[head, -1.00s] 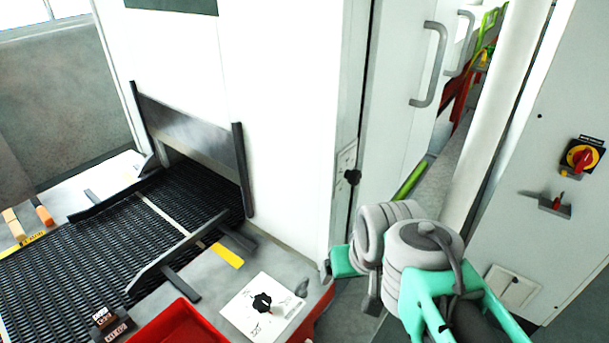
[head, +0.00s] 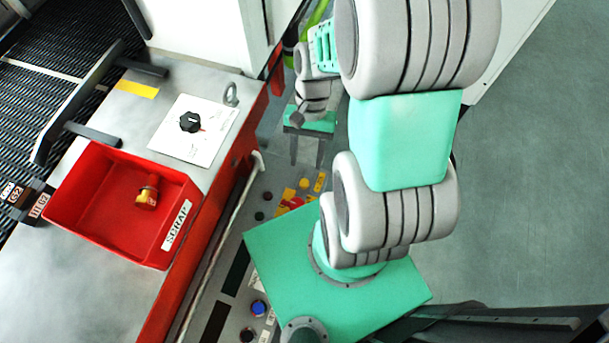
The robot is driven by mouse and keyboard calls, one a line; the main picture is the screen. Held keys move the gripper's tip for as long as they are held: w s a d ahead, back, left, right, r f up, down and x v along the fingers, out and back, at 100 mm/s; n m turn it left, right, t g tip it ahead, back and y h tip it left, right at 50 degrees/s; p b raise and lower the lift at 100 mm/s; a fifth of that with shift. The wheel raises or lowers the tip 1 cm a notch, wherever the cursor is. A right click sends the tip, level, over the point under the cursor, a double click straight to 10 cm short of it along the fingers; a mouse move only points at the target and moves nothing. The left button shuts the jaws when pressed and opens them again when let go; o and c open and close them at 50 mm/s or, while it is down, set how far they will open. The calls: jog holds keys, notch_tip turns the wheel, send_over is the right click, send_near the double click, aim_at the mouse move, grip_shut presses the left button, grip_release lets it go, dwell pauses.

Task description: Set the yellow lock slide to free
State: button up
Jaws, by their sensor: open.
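I cannot make out the yellow lock slide in the current head view. The red and yellow rotary switch on the grey cabinet is out of the picture. My gripper (head: 307,155) is at the upper middle, beyond the front edge of the red-sided bench. Its two grey fingers point down the picture and stand apart with nothing visible between them. My arm's grey and green links fill the area to its right.
A red scrap tray (head: 84,187) holds a small yellow and red part (head: 147,192). A white plate with a black knob (head: 190,122) lies behind it. Grey floor (head: 530,190) is clear at right.

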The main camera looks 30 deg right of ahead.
aim_at(304, 181)
jog(key=x, duration=0.7)
jog(key=shift+r, duration=0.1)
jog(key=shift+c, duration=0.2)
jog(key=shift+d, duration=0.1)
grip_shut()
